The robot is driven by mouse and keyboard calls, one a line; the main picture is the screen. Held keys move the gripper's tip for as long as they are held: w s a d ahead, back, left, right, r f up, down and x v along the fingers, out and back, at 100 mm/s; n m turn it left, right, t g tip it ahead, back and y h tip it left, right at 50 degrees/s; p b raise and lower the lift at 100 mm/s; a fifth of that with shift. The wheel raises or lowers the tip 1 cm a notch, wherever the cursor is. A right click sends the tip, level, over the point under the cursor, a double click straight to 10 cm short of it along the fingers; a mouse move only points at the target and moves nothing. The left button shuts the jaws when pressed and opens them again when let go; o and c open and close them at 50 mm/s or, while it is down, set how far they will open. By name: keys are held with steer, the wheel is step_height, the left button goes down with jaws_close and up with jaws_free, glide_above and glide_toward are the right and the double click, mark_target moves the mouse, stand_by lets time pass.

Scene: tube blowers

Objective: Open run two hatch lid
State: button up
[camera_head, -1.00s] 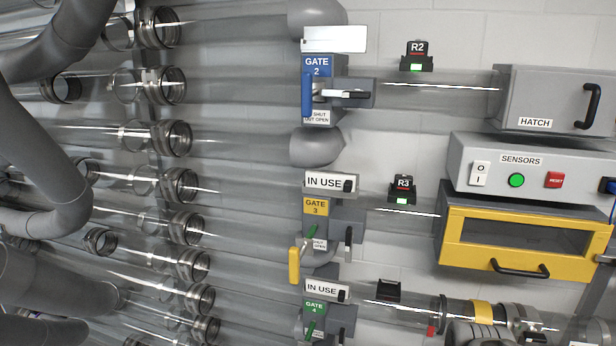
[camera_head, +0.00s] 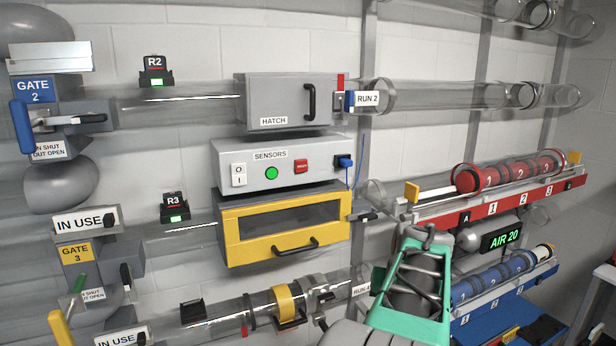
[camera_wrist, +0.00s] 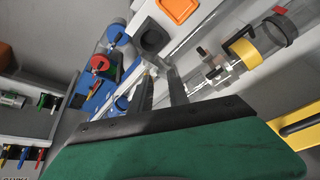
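The run two hatch (camera_head: 270,98) is a grey box on the upper clear tube in the head view, marked HATCH. Its front lid looks shut, with a black upright handle (camera_head: 310,102) at the right side. A RUN 2 label (camera_head: 367,98) and a small red and blue fitting sit just right of it. My gripper (camera_head: 428,236) is low and right of the hatch, well apart from it. In the wrist view, its two dark fingers (camera_wrist: 161,82) stand apart with nothing seen between them. The hatch is not clearly seen in the wrist view.
The sensors box (camera_head: 255,172) is below the hatch, above a yellow-framed hatch (camera_head: 285,228). The gate 2 unit (camera_head: 40,92) is at left. A red rack (camera_head: 500,200) and a blue rack (camera_head: 505,290) jut out at right. The space before the hatch looks clear.

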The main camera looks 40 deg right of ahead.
mark_target(314, 96)
steer(key=w+d+r+n+t+h, duration=0.1)
steer(key=w+d+r+t+h, duration=0.1)
steer(key=d+r, duration=0.6)
steer(key=w+d+r+t+h, duration=0.2)
steer(key=d+r, duration=0.4)
steer(key=r, duration=0.3)
steer(key=w+a+r+n+t, duration=0.3)
steer(key=w+a+r, duration=0.1)
steer(key=r, duration=0.6)
steer(key=w+a+r+n+t, duration=0.2)
steer(key=w+a+r+t, duration=0.15)
steer(key=r, duration=0.65)
steer(key=w+a+r+n+t+y, duration=0.3)
steer(key=w+a+r+t+y, duration=0.15)
steer(key=a+r, duration=0.55)
steer(key=shift+y, duration=0.45)
steer(key=w+p, duration=0.1)
steer(key=w, duration=0.2)
steer(key=w+f, duration=0.1)
steer(key=w, duration=0.2)
steer(key=shift+w+a+f+p, duration=0.2)
steer(key=shift+w+p, duration=0.1)
steer(key=shift+p, duration=0.1)
steer(key=shift+c, duration=0.3)
jaws_close()
